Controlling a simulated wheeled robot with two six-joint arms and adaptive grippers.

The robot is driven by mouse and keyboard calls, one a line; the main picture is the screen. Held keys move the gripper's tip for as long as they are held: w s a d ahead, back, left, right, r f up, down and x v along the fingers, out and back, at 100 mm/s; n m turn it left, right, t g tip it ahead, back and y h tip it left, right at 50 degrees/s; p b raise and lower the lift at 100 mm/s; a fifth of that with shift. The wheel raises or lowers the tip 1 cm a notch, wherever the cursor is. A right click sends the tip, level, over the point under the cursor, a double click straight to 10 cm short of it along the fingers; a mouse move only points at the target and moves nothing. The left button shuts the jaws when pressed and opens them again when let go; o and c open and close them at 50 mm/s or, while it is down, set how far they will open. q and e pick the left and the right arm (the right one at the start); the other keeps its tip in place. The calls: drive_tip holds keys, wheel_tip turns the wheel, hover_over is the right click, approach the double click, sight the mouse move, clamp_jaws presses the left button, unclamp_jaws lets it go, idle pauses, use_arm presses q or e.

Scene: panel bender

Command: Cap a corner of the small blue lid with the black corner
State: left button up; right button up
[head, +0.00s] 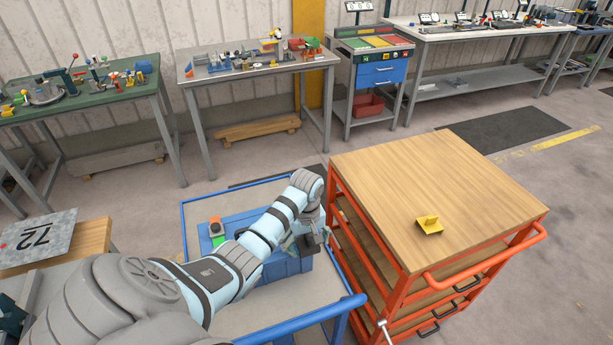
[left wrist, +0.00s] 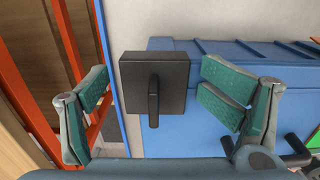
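The black corner (left wrist: 175,75), a square dark block with an upright handle, is in the left wrist view between the fingers of my left gripper (left wrist: 160,98). The fingers are spread and stand apart from the block on both sides. The block overlaps the left edge of the blue lid (left wrist: 225,75); I cannot tell whether it is seated on it. In the head view the blue lid (head: 292,266) lies on the blue-railed cart, partly hidden by my left arm. My left gripper (head: 309,238) hangs over its right end. My right gripper is not in view.
An orange cart (head: 480,190) with a wooden top stands close to the right of my left gripper, with a yellow part (head: 429,226) on it. A green and black item (head: 217,232) lies at the lid's left. Workbenches (head: 258,66) line the wall.

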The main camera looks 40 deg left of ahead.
sight(307, 239)
use_arm(q)
drive_tip(key=shift+w+a, duration=0.1)
drive_tip(key=shift+w, duration=0.1)
drive_tip(key=shift+s+r, duration=0.1)
drive_tip(key=shift+r, duration=0.05)
drive_tip(key=shift+r, duration=0.1)
wheel_tip(307, 239, up, 7)
drive_tip(key=shift+f, duration=0.1)
drive_tip(key=shift+r, duration=0.25)
drive_tip(key=shift+s+f, duration=0.1)
drive_tip(key=shift+s, duration=0.05)
